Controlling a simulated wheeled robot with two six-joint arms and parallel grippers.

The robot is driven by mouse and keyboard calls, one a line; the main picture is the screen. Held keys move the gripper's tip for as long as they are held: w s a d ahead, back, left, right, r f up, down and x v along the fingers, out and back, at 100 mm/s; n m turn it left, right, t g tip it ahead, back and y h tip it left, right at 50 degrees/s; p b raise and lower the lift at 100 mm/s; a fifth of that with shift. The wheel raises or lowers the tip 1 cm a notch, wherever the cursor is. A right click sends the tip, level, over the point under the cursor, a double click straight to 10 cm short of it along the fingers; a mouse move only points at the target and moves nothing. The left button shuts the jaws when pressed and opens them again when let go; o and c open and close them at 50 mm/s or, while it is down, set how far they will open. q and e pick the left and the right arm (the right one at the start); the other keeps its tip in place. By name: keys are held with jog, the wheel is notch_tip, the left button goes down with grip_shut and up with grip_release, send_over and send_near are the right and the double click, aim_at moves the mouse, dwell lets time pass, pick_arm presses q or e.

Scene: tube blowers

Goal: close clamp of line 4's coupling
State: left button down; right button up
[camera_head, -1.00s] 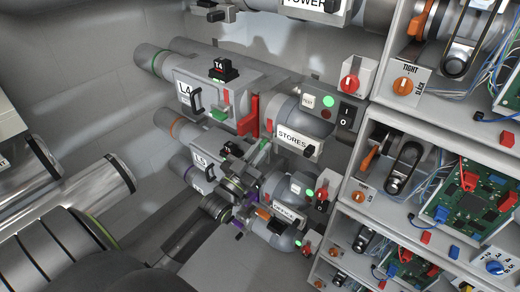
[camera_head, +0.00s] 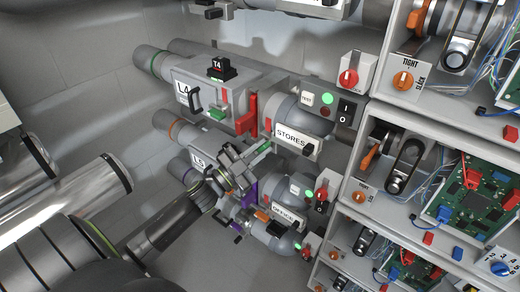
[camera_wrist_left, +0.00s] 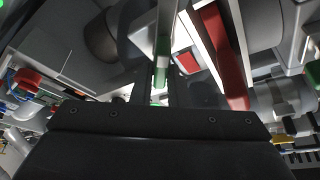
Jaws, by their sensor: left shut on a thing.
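Line 4's grey housing with the L4 label (camera_head: 183,92) lies at upper middle, a red upright piece (camera_head: 250,115) on its right end. A green-tipped lever (camera_head: 264,146) sticks out below that piece; I cannot tell for certain that it is the coupling's clamp. My left gripper (camera_head: 258,152) reaches up from lower left and is shut on this lever. In the left wrist view the pale, green-marked lever (camera_wrist_left: 161,72) lies between the fingers, beside a large red piece (camera_wrist_left: 222,55). The fingers partly hide the lever's lower end. My right gripper is not in view.
The STORES unit (camera_head: 292,135) stands just right of the gripper. The L5 housing (camera_head: 199,162) and the OFFICE unit (camera_head: 284,212) lie close below. Shelves with knobs and circuit boards (camera_head: 472,197) fill the right side. The floor at lower middle is clear.

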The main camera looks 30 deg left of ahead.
pick_arm(q)
jog(key=m+g+p, duration=0.1)
jog(key=m+p, duration=0.1)
jog(key=m, duration=0.1)
jog(key=m+g+h+p, duration=0.1)
jog(key=m+p, duration=0.2)
jog(key=shift+d+r+m, duration=0.1)
jog(key=shift+r+m, duration=0.05)
jog(key=shift+m, duration=0.25)
jog(key=m+g+p, duration=0.2)
jog(key=m+p, duration=0.1)
jog(key=shift+f+m, duration=0.25)
jog(key=shift+m, duration=0.05)
jog(key=shift+f+m+p, duration=0.15)
jog(key=shift+m+p, duration=0.45)
jog(key=shift+p, duration=0.15)
jog(key=shift+f, duration=0.1)
jog(key=shift+s, duration=0.1)
jog(key=c, duration=1.5)
grip_release()
jog(key=shift+o, duration=0.2)
